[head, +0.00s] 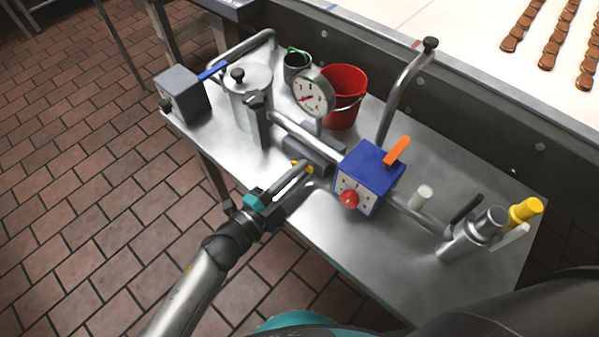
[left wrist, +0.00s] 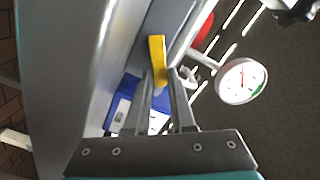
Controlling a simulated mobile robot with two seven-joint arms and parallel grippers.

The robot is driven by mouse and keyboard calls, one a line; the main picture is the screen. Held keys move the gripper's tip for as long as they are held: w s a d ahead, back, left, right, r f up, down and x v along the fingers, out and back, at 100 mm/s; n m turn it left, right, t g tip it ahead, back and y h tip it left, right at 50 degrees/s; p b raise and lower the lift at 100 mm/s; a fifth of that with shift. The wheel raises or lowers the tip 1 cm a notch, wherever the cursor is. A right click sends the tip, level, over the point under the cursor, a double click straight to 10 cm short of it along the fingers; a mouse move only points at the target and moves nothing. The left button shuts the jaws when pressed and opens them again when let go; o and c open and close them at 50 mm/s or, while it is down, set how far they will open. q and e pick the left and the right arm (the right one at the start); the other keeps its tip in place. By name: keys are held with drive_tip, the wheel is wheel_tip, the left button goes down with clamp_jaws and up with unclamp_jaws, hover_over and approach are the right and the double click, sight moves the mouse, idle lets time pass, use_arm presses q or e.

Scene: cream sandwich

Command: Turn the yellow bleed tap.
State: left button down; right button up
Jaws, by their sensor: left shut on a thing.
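The yellow bleed tap (head: 302,167) shows as a small yellow piece at the grey block under the pipe, mostly hidden by my fingers in the head view. In the left wrist view the tap's yellow lever (left wrist: 157,50) stands between my two fingertips. My left gripper (head: 297,175) reaches in from the front left and is shut on the tap's lever; its fingers also show in the left wrist view (left wrist: 161,80). My right gripper is not in view.
A blue box (head: 362,180) with an orange lever and red knob stands right of the gripper. Behind are a pressure gauge (head: 313,92), a red bucket (head: 345,97) and a steel canister (head: 248,97). The metal table's (head: 370,265) front is bare.

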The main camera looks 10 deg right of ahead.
use_arm(q)
drive_tip(key=c, duration=0.8)
unclamp_jaws()
drive_tip(key=shift+o, duration=0.2)
drive_tip(key=p+v, duration=0.1)
drive_tip(key=v, duration=1.4)
drive_tip(key=shift+s, duration=0.1)
